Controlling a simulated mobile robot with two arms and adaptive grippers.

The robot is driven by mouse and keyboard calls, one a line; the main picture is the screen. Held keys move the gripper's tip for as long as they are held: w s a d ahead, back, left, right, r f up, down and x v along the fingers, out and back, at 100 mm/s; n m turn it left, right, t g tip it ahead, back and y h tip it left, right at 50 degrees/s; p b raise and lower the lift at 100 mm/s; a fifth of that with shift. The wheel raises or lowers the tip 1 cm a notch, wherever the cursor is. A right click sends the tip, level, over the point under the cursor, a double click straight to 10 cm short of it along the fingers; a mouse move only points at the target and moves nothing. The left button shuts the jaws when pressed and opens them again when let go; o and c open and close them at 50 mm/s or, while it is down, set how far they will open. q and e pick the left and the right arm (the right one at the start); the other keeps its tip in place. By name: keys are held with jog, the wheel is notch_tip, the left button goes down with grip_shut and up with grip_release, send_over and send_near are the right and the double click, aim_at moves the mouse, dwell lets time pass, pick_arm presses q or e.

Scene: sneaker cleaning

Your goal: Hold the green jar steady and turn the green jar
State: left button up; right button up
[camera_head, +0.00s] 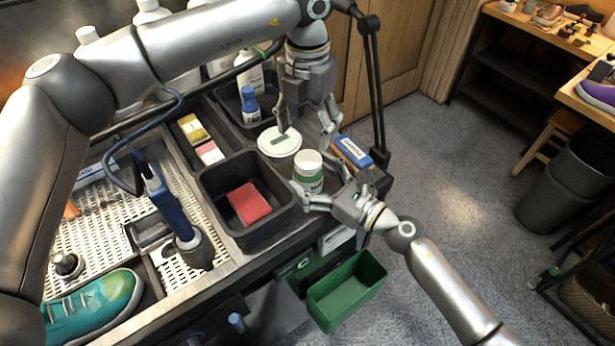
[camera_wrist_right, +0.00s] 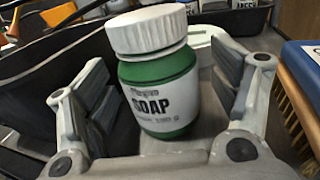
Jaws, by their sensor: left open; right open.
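The green jar (camera_head: 308,174) has a white lid and stands upright on the bench, right of the black bin with the red sponge. In the right wrist view the green jar (camera_wrist_right: 158,85) shows a white label reading SOAP. My right gripper (camera_head: 317,192) is open, its fingers on either side of the jar with gaps visible, and also shows in the right wrist view (camera_wrist_right: 170,105). My left gripper (camera_head: 305,125) is open and empty, pointing down above and behind the jar, over the white round scale (camera_head: 279,141).
A blue-backed brush (camera_head: 353,151) lies close right of the jar. The black bin (camera_head: 217,180) holds a red sponge (camera_head: 248,203). A blue-capped bottle (camera_head: 250,104) stands behind. A green bin (camera_head: 347,290) sits below the bench edge. A teal sneaker (camera_head: 95,308) lies at the lower left.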

pick_arm(q)
jog(key=shift+s+d, duration=0.1)
pick_arm(e)
jog(key=shift+w+a, duration=0.2)
jog(key=shift+a, duration=0.05)
jog(key=shift+c, duration=0.2)
